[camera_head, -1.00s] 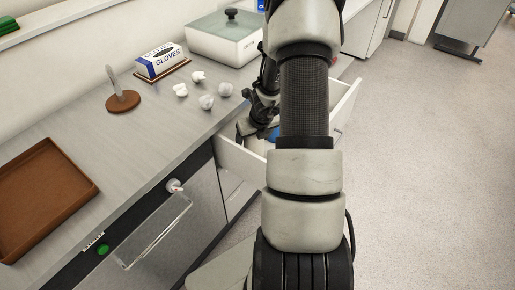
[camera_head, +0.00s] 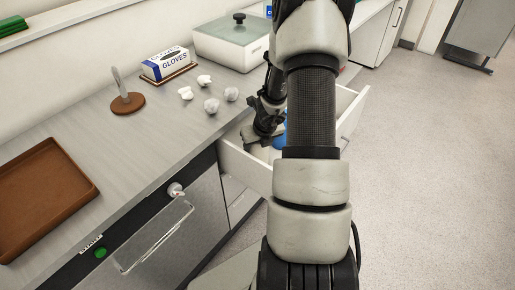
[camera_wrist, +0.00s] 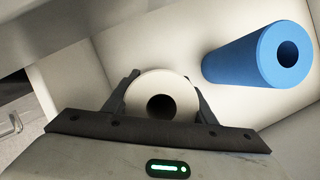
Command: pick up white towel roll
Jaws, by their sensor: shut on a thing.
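The white towel roll (camera_wrist: 180,86) shows end-on in the wrist view, with a dark hole in its middle. It stands between the two fingers of my gripper (camera_wrist: 160,92), which is shut on it. In the head view my gripper (camera_head: 262,133) reaches down into the open drawer (camera_head: 238,160); the arm hides much of the drawer's inside. The white roll is hard to make out there. A blue roll (camera_wrist: 238,57) lies in the drawer to the right of the white one, apart from my gripper.
The drawer's pale walls surround my gripper closely. On the counter stand a glove box (camera_head: 168,64), several crumpled white pieces (camera_head: 211,105), a brown holder (camera_head: 127,103), a brown tray (camera_head: 88,192) and a lidded container (camera_head: 225,45). The floor at right is clear.

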